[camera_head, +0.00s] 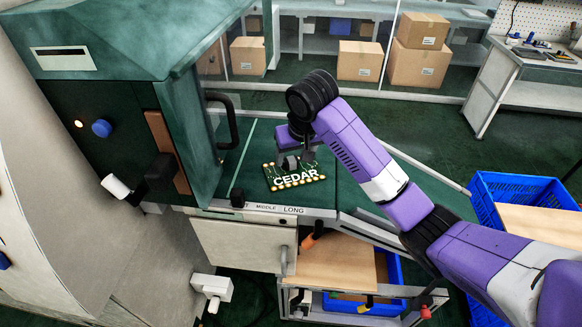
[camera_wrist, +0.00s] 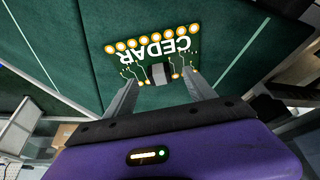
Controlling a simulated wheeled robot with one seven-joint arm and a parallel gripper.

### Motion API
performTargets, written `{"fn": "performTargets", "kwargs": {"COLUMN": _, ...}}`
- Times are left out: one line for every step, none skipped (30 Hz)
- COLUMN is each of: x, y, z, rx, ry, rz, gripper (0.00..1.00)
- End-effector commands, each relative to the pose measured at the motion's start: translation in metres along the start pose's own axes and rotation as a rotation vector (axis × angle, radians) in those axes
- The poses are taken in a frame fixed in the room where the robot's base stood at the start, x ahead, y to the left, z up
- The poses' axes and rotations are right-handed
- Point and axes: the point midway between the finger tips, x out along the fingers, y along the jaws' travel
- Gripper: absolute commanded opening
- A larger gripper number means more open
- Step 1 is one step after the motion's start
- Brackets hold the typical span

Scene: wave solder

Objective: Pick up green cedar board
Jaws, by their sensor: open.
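The green cedar board (camera_head: 290,178) lies flat on the green work surface beside the machine, with white CEDAR lettering and gold round pads along one edge. It also shows in the wrist view (camera_wrist: 152,52), where a dark block-shaped component sits on its near edge. My gripper (camera_head: 297,160) is over the board's far edge in the head view. In the wrist view my gripper (camera_wrist: 162,90) is open, its two fingers apart on either side of the dark component. Nothing is held. I cannot tell the exact height of the fingertips above the board.
The green machine (camera_head: 130,35) with a dark handle (camera_head: 222,120) stands close on the left. A rail labelled MIDDLE and LONG (camera_head: 265,208) runs along the surface's front edge. A blue crate (camera_head: 515,188) stands at right. Cardboard boxes (camera_head: 418,62) are far behind.

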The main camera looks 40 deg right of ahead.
Motion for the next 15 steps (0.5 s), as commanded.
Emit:
{"fn": "performTargets", "kwargs": {"x": 0.004, "y": 0.002, "z": 0.000, "rx": 0.002, "ry": -0.003, "rz": 0.002, "gripper": 0.64}}
{"fn": "performTargets", "kwargs": {"x": 0.009, "y": 0.003, "z": -0.001, "rx": 0.002, "ry": -0.003, "rz": 0.002, "gripper": 0.64}}
{"fn": "performTargets", "kwargs": {"x": 0.014, "y": 0.003, "z": -0.001, "rx": 0.002, "ry": -0.003, "rz": 0.003, "gripper": 0.64}}
{"fn": "performTargets", "kwargs": {"x": 0.019, "y": 0.004, "z": -0.001, "rx": 0.002, "ry": -0.004, "rz": 0.003, "gripper": 0.64}}
{"fn": "performTargets", "kwargs": {"x": 0.023, "y": 0.005, "z": -0.001, "rx": 0.003, "ry": -0.003, "rz": 0.003, "gripper": 0.64}}
{"fn": "performTargets", "kwargs": {"x": 0.030, "y": 0.004, "z": -0.001, "rx": 0.002, "ry": -0.003, "rz": 0.003, "gripper": 0.64}}
{"fn": "performTargets", "kwargs": {"x": 0.034, "y": 0.004, "z": -0.001, "rx": 0.002, "ry": -0.002, "rz": 0.002, "gripper": 0.64}}
{"fn": "performTargets", "kwargs": {"x": 0.037, "y": 0.004, "z": -0.001, "rx": 0.002, "ry": -0.002, "rz": 0.002, "gripper": 0.64}}
{"fn": "performTargets", "kwargs": {"x": 0.041, "y": 0.003, "z": -0.001, "rx": 0.002, "ry": -0.001, "rz": 0.001, "gripper": 0.64}}
{"fn": "performTargets", "kwargs": {"x": 0.043, "y": 0.003, "z": -0.001, "rx": 0.001, "ry": -0.001, "rz": 0.001, "gripper": 0.64}}
{"fn": "performTargets", "kwargs": {"x": 0.044, "y": 0.003, "z": -0.001, "rx": 0.001, "ry": -0.001, "rz": 0.001, "gripper": 0.64}}
{"fn": "performTargets", "kwargs": {"x": 0.046, "y": 0.003, "z": -0.001, "rx": 0.001, "ry": 0.000, "rz": 0.001, "gripper": 0.64}}
{"fn": "performTargets", "kwargs": {"x": 0.046, "y": 0.003, "z": -0.001, "rx": 0.001, "ry": 0.000, "rz": 0.001, "gripper": 0.64}}
{"fn": "performTargets", "kwargs": {"x": 0.047, "y": 0.003, "z": -0.001, "rx": 0.001, "ry": 0.001, "rz": 0.000, "gripper": 0.64}}
{"fn": "performTargets", "kwargs": {"x": 0.047, "y": 0.003, "z": -0.001, "rx": 0.001, "ry": 0.001, "rz": 0.000, "gripper": 0.64}}
